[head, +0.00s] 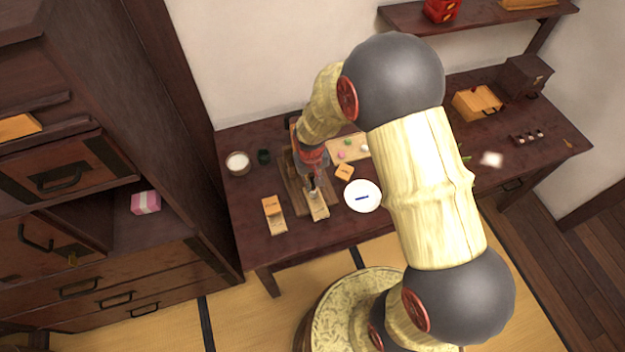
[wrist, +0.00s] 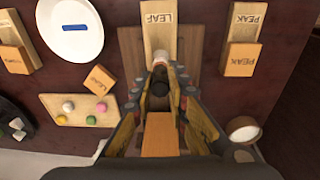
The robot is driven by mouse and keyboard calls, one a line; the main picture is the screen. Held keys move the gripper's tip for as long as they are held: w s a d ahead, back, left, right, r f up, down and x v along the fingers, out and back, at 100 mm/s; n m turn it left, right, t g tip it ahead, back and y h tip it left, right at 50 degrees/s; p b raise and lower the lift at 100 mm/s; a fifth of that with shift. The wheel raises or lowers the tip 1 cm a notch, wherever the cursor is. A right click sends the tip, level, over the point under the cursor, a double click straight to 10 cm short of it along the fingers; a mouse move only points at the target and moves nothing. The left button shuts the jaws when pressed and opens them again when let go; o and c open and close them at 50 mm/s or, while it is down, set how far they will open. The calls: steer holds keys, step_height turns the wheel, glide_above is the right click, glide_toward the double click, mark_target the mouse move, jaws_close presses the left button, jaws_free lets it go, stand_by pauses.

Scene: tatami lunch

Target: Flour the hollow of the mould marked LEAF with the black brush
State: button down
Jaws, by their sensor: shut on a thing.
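My gripper (wrist: 159,88) is shut on the black brush (wrist: 158,101). The pale wooden mould marked LEAF (wrist: 160,20) lies just past the fingertips, and also shows below my gripper in the head view (head: 319,207). The brush and fingers cover the inner end of this mould, so I cannot see its hollow or tell whether the brush touches it. A small orange block with lettering (wrist: 99,80) lies on the table beside it.
The mould marked PEAK (wrist: 241,60) lies on the other side. A white bowl (head: 238,169) and a dark green cup (head: 264,157) stand at the back left. A white plate with a blue strip (head: 371,205) and a board of sweets (wrist: 78,119) are close by.

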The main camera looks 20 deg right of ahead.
steer(key=shift+f+b, duration=0.8)
steer(key=shift+f, duration=0.35)
stand_by(0.9)
steer(key=shift+d+r, duration=0.1)
steer(key=shift+d, duration=0.1)
steer(key=shift+a, duration=0.4)
steer(key=shift+w+d, duration=0.15)
steer(key=shift+d, duration=0.05)
stand_by(0.5)
steer(key=shift+s, duration=0.4)
steer(key=shift+w+d, duration=0.2)
steer(key=shift+w, duration=0.05)
steer(key=shift+a, duration=0.4)
steer(key=shift+w+d, duration=0.15)
steer(key=shift+d, duration=0.05)
stand_by(0.5)
steer(key=shift+s, duration=0.4)
